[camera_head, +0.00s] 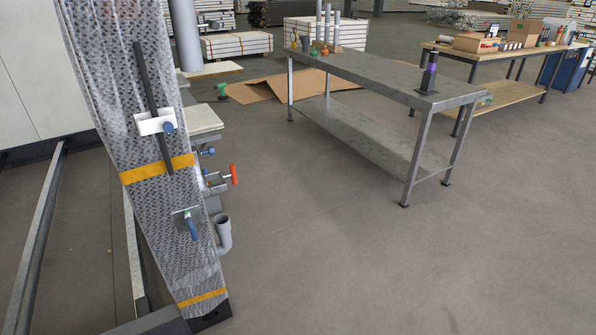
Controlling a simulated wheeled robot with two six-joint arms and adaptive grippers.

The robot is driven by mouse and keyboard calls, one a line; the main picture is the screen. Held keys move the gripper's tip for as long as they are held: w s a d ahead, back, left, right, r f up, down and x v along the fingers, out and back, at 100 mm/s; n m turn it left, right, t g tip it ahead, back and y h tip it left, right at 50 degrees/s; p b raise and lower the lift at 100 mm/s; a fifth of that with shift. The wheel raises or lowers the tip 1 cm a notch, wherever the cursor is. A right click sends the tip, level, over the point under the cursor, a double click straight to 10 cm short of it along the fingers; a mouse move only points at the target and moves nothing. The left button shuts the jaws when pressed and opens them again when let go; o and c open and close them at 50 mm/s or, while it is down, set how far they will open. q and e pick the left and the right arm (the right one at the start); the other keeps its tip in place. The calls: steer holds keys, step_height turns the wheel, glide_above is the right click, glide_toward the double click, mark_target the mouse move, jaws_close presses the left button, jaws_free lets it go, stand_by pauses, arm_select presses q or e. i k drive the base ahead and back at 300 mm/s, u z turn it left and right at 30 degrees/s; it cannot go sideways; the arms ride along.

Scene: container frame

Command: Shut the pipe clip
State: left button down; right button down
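A dark thin pipe (149,85) runs up the front of a column wrapped in bubble film at the left. A white bracket with a blue knob (168,127) sits at the pipe's middle; it may be the pipe clip, and I cannot tell whether it is open or shut. Lower on the column is a grey plate with a blue lever (193,228) hanging down. Neither of my grippers is in view.
A red-handled fitting (233,174) and a bent grey pipe (223,236) stick out from the column's right side. A metal table (385,75) stands behind to the right, with a wooden-topped bench (520,98) beyond. Open floor (370,270) lies between.

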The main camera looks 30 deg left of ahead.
mark_target(221, 187)
steer(key=z, duration=0.05)
steer(key=i, duration=0.95)
steer(key=u, duration=0.35)
